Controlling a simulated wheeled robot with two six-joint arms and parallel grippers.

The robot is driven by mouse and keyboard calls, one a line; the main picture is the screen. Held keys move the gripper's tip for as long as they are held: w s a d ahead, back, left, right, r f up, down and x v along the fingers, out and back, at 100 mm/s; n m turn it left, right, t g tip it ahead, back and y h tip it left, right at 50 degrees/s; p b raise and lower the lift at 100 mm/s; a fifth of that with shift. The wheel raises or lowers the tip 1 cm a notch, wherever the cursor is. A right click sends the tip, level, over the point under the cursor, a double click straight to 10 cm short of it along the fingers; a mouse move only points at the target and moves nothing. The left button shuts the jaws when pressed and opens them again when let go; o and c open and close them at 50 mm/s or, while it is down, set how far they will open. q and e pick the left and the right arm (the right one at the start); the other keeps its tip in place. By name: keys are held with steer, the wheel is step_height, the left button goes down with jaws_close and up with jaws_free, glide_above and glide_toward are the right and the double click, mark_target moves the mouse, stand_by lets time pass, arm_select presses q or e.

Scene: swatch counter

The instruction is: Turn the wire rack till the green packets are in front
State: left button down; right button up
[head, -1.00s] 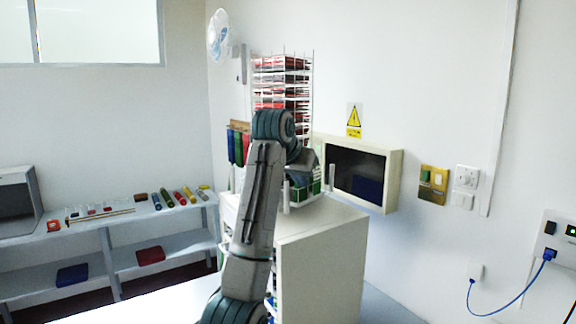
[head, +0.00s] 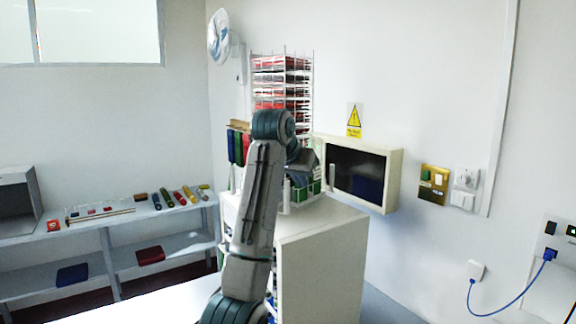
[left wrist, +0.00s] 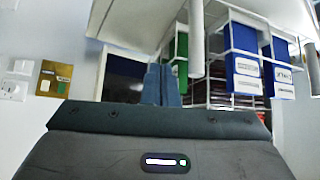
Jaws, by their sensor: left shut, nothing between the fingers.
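The wire rack (head: 283,92) stands on the white cabinet, and its upper tiers show mostly red packets (head: 280,103) in front. Green packets (head: 312,189) show low on its right side, partly hidden by my arm. In the left wrist view, a green packet (left wrist: 180,56) hangs in the rack close beyond my fingers, with blue packets (left wrist: 245,62) farther right. My left gripper (left wrist: 161,80) is shut and empty, its tips beside the rack's lower part; whether they touch it I cannot tell. In the head view my wrist hides the fingers. My right gripper is out of view.
The white cabinet (head: 325,250) bears the rack. A cream wall box (head: 391,180) with a dark front is close on the right. Colour swatches (head: 238,145) hang left of the rack, below a fan (head: 219,38). A grey shelf (head: 110,222) stands at left.

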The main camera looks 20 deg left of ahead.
arm_select(q)
steer(key=shift+a, duration=0.1)
steer(key=shift+s+a, duration=0.65)
steer(key=shift+a, duration=0.2)
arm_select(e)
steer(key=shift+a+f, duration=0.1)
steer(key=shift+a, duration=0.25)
arm_select(q)
steer(key=shift+s+a, duration=0.25)
steer(key=shift+a, duration=0.3)
steer(key=shift+s+a, duration=0.2)
steer(key=shift+a, duration=0.35)
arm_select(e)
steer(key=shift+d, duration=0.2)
